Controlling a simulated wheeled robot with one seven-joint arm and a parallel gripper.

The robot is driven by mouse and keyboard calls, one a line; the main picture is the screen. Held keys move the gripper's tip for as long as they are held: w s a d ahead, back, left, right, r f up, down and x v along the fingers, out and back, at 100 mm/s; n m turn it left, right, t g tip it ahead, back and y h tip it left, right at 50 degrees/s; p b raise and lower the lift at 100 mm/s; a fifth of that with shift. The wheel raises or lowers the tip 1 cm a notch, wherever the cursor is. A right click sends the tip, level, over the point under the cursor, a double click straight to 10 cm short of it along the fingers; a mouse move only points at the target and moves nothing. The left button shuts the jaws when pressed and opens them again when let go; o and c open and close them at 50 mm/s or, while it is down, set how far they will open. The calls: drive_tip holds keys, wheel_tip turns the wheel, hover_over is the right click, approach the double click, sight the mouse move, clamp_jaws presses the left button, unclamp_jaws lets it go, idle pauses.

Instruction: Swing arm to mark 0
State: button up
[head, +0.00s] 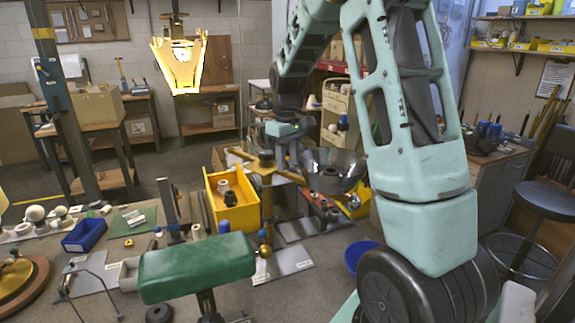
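My gripper (281,156) hangs from my pale green arm near the middle of the head view, over the far part of the worktop. It is beside a brass-coloured bar (284,174) that slants down to the right, with a dark round knob (266,158) on it. I take this bar for the swing arm, but cannot be sure. The fingers are small and partly hidden, so I cannot tell whether they touch the bar or are open. A dark metallic bowl-shaped shade (334,170) is right of the gripper. Mark 0 cannot be made out.
A yellow bin (240,214) with parts stands left of the bar. A green lamp shade (197,266) stands in front. A blue tray (86,235), white balls and a brass disc base (38,278) lie left. My arm hides much of the right side.

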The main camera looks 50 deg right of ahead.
sight(265, 173)
drive_tip(key=shift+f, duration=1.4)
clamp_jaws()
drive_tip(key=shift+w+a+m+p, duration=0.25)
drive_tip(key=shift+a+m+p, duration=0.15)
drive_tip(key=shift+a+m, duration=0.7)
drive_tip(key=shift+w+a+m+p, duration=0.3)
drive_tip(key=shift+a+m, duration=0.4)
drive_tip(key=shift+m, duration=0.8)
unclamp_jaws()
drive_tip(key=shift+s, duration=0.1)
drive_tip(key=shift+r, duration=0.1)
